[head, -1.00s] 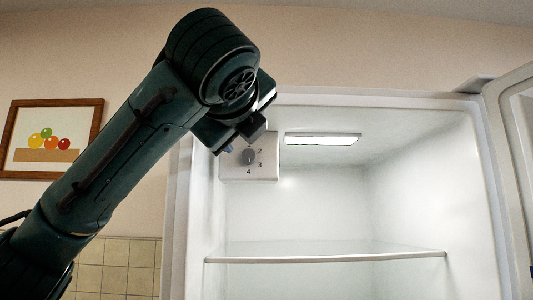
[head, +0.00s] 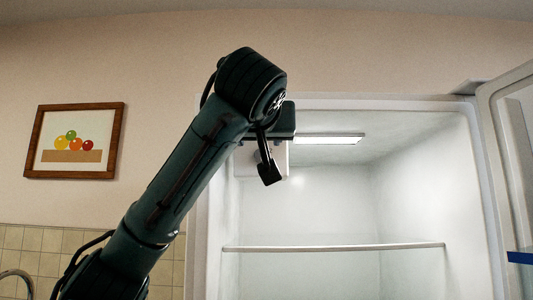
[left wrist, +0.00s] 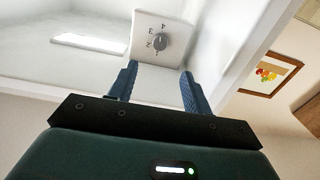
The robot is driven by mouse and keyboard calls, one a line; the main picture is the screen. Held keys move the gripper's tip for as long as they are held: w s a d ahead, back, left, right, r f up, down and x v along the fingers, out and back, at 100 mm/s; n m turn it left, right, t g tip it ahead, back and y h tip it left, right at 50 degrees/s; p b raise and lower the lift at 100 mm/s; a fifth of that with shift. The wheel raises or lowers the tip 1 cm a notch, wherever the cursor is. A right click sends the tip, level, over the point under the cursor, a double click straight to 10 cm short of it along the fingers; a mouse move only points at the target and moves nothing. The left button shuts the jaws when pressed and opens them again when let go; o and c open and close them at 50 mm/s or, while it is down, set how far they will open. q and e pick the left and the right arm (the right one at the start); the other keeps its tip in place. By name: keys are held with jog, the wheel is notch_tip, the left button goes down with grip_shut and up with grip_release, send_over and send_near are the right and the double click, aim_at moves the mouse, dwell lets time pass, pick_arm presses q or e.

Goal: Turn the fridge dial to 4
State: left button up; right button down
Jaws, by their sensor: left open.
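The fridge dial is a small round grey knob (left wrist: 159,41) on a white control box (left wrist: 178,28) inside the fridge. The digits around it appear upside down in the left wrist view, with 4 at the top. I cannot tell which digit the knob points at. My left gripper (left wrist: 158,72) is open and empty; its two blue fingers point at the box, one to each side of the knob in that view, apart from it. In the head view my left gripper (head: 268,168) hides the knob and most of the box (head: 248,166). My right gripper is not in view.
The fridge (head: 230,210) stands open, with a lit lamp (head: 330,139) on its ceiling and a glass shelf (head: 330,247) below. The fridge door (head: 520,150) is at the right. A framed picture (head: 75,141) hangs on the left wall. The fridge interior looks empty.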

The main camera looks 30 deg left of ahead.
aim_at(260, 155)
pick_arm(q)
jog(key=p+x, duration=0.4)
jog(key=x, duration=0.8)
jog(key=shift+r+p, duration=0.1)
jog(key=shift+p, duration=0.3)
jog(key=shift+w+a, duration=0.2)
jog(key=shift+w, duration=0.15)
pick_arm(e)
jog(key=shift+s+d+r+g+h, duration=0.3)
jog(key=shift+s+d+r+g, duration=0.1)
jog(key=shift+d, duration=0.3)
